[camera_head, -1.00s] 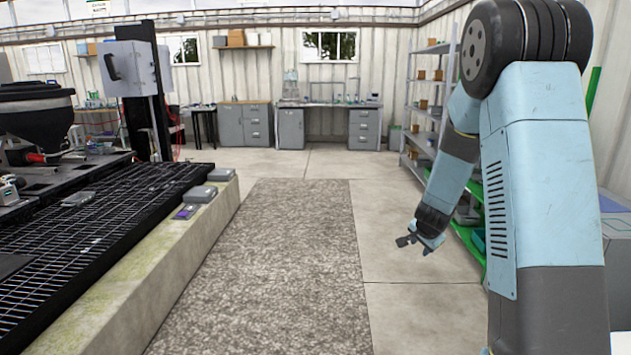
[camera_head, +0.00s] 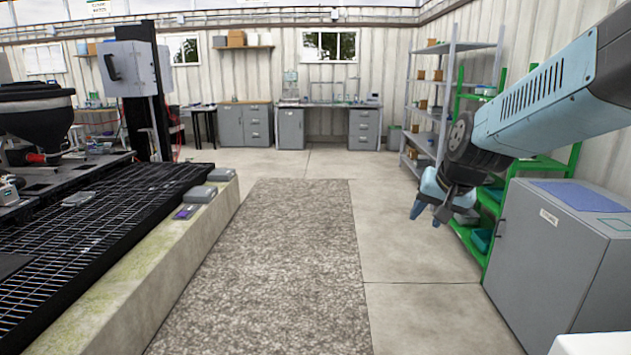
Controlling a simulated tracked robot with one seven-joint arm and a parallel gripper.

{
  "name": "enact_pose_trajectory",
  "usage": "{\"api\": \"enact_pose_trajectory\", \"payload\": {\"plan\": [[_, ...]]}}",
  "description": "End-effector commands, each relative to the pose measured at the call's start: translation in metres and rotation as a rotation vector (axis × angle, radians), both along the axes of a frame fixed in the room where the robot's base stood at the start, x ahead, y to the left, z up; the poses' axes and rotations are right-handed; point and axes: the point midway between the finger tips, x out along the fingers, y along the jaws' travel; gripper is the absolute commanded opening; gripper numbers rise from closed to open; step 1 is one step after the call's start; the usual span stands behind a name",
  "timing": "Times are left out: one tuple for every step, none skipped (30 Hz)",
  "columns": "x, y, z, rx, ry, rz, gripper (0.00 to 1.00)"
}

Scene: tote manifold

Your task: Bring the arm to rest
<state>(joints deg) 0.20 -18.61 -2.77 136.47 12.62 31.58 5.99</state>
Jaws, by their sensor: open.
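My gripper (camera_head: 427,213) hangs at the end of my light-blue arm (camera_head: 550,95) on the right side of the head view. The arm comes in from the right edge, high up, and is folded so that the gripper points down and to the left. The gripper is open, with nothing seen between its fingers. It is in the air in front of the green rack, apart from the things around it as far as I can tell.
A grey cabinet (camera_head: 545,265) stands right of the gripper. A green rack (camera_head: 462,232) and grey shelves (camera_head: 447,48) stand behind it. A black grid bench (camera_head: 95,240) with a stone ledge (camera_head: 165,270) is at left. The gravel strip (camera_head: 270,270) and floor are clear.

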Motion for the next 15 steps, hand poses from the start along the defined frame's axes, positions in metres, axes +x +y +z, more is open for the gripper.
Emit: {"api": "enact_pose_trajectory", "payload": {"plan": [[-0.015,0.002,0.008,-0.017,-0.005,0.025,0.41],[-0.023,0.003,0.011,-0.028,-0.004,0.041,0.41],[-0.035,0.003,0.015,-0.045,-0.001,0.061,0.41],[-0.043,0.004,0.017,-0.056,0.001,0.076,0.41],[-0.052,0.004,0.019,-0.068,0.003,0.09,0.41],[-0.063,0.005,0.022,-0.084,0.005,0.107,0.41],[-0.071,0.005,0.025,-0.096,0.005,0.121,0.41],[-0.08,0.004,0.026,-0.11,0.009,0.134,0.41],[-0.091,0.004,0.028,-0.126,0.011,0.15,0.41],[-0.099,0.004,0.03,-0.141,0.013,0.162,0.41],[-0.108,0.004,0.031,-0.154,0.015,0.173,0.41],[-0.118,0.003,0.032,-0.17,0.017,0.187,0.41],[-0.125,0.003,0.032,-0.183,0.021,0.197,0.41],[-0.132,0.002,0.033,-0.194,0.023,0.206,0.41],[-0.14,0.002,0.033,-0.208,0.026,0.216,0.41]]}}
